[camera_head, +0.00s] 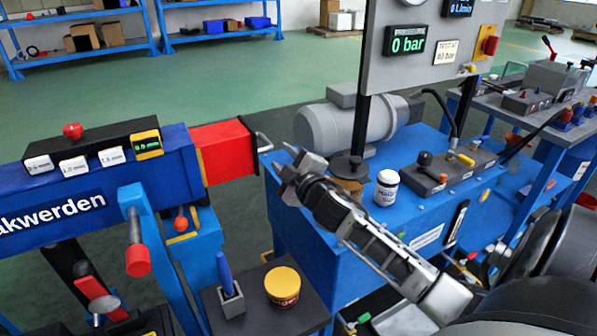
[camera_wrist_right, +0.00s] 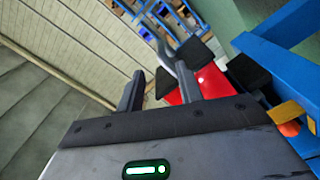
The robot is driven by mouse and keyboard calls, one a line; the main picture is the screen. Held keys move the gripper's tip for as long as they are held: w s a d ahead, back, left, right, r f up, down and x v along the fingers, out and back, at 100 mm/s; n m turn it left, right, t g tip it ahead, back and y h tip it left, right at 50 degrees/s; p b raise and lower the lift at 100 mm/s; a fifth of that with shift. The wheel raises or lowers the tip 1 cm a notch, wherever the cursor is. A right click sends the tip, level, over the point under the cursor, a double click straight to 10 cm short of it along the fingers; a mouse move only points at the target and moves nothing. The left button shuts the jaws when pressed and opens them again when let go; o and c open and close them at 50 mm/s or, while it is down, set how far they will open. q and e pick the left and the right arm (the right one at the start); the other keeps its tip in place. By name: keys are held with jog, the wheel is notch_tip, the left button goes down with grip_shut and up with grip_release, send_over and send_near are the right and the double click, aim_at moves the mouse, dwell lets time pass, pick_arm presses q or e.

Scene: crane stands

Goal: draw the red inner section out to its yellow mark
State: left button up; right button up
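The red inner section (camera_head: 222,152) sticks out a short way from the right end of the blue outer beam (camera_head: 60,210). A grey bar handle (camera_head: 264,140) is fixed to its free end. No yellow mark shows on the visible red part. My right gripper (camera_head: 280,158) is just right of the handle, fingers pointing at it, apparently not touching. In the right wrist view its two dark fingers (camera_wrist_right: 157,88) are apart, with the red section (camera_wrist_right: 202,84) and the grey handle (camera_wrist_right: 168,52) beyond them. My left gripper is not in view.
A blue bench (camera_head: 330,245) with a grey motor (camera_head: 345,125), a white jar (camera_head: 387,188) and a lever block (camera_head: 440,172) lies below and behind my right arm. A yellow-lidded jar (camera_head: 283,286) stands on a dark table. A gauge panel (camera_head: 425,60) rises behind.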

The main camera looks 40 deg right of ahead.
jog(key=v, duration=0.6)
jog(key=shift+s, duration=0.4)
jog(key=s+a+f+m+g+y+p, duration=0.1)
jog(key=s+a+f, duration=0.1)
jog(key=a+f, duration=0.1)
jog(key=s+a+f+m+g+y+p, duration=0.1)
jog(key=s+a+f, duration=0.2)
jog(key=a, duration=0.2)
jog(key=s+a+f+m+g+y+p, duration=0.1)
jog(key=s+a+f, duration=0.1)
jog(key=a+f, duration=0.1)
jog(key=shift+s+a+f+g+y, duration=0.1)
jog(key=shift+a+f+g+y, duration=0.1)
jog(key=shift+a, duration=0.15)
jog(key=shift+s+a+f+g+y, duration=0.1)
jog(key=shift+a+g, duration=0.1)
jog(key=shift+a, duration=0.15)
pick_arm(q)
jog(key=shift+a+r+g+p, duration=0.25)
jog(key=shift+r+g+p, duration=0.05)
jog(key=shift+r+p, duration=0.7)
pick_arm(e)
jog(key=s+a+f+m+g+y, duration=0.3)
jog(key=s+a, duration=0.6)
jog(key=a, duration=0.4)
jog(key=shift+s+f+m+y, duration=0.15)
jog(key=shift+f+m+y, duration=0.15)
jog(key=shift+m+y, duration=0.15)
